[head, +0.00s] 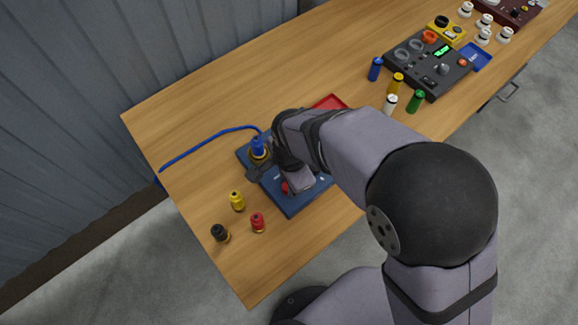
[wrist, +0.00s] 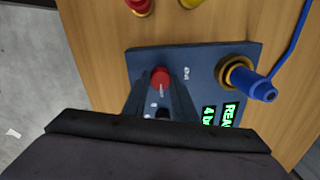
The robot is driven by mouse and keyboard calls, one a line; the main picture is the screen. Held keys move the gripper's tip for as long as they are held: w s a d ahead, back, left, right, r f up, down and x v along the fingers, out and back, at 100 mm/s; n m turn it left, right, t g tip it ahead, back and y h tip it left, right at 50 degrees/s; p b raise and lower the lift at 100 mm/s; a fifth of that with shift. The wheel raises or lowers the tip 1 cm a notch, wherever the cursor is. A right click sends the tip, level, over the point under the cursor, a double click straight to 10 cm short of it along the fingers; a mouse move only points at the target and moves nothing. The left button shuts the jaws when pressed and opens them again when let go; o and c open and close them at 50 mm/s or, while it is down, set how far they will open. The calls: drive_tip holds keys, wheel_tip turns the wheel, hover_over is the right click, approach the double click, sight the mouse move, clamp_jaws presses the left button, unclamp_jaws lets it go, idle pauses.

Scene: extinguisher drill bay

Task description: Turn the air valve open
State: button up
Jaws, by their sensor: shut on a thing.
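The air valve is a red knob (wrist: 160,76) with a pale pointer line, on a dark blue panel (wrist: 150,56). In the head view the knob (head: 285,187) shows only in part beside my gripper, on the panel (head: 292,207). My gripper (wrist: 161,86) is shut on the red knob, a finger on each side. The pointer line runs toward my gripper in the wrist view. Small white labels sit near the knob, too small to read surely. A blue coupling (wrist: 255,86) sits in a brass socket on the panel. A green-lit display (wrist: 221,114) is partly hidden by my gripper.
A blue hose (head: 205,144) runs from the coupling across the table. Black (head: 220,233), red (head: 258,222) and yellow (head: 237,201) fittings stand near the front left edge. A red tray (head: 331,102) lies behind my arm. Several coloured cylinders and a dark gauge box (head: 428,65) stand farther right.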

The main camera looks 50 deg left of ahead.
drive_tip(key=o, duration=1)
drive_tip(key=shift+o, duration=0.2)
drive_tip(key=shift+r, duration=0.15)
drive_tip(key=shift+d+r+b, duration=0.15)
drive_tip(key=shift+r+b, duration=0.6)
drive_tip(key=shift+r, duration=2.85)
